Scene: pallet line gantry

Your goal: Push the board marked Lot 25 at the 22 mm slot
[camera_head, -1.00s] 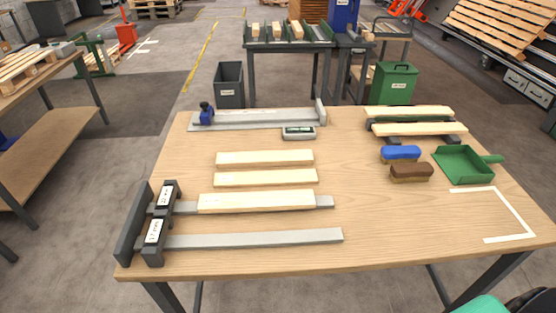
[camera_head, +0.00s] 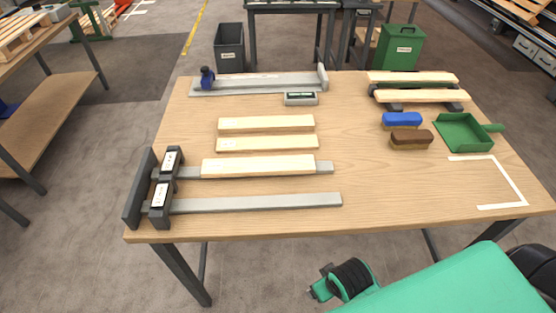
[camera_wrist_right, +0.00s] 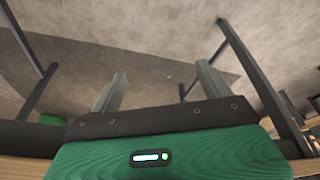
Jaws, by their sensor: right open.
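Three pale boards lie left of the table's middle: a back board (camera_head: 266,124), a middle board (camera_head: 267,143), and a front board (camera_head: 258,166) lying on the rear metal rail. No Lot 25 mark is readable. Two dark slot blocks with white labels, a rear block (camera_head: 172,161) and a front block (camera_head: 160,199), stand at the left ends of the rails; their numbers are too small to read. The front rail (camera_head: 255,204) is bare. My right gripper (camera_wrist_right: 160,85) is open and empty, with floor and table legs beyond it. My left gripper is out of view.
The wooden table (camera_head: 400,190) is clear right of the rails. A blue brush (camera_head: 402,119), brown brush (camera_head: 410,138) and green dustpan (camera_head: 464,131) sit at right. A small display unit (camera_head: 300,98) and a long grey fixture (camera_head: 262,84) are at the back.

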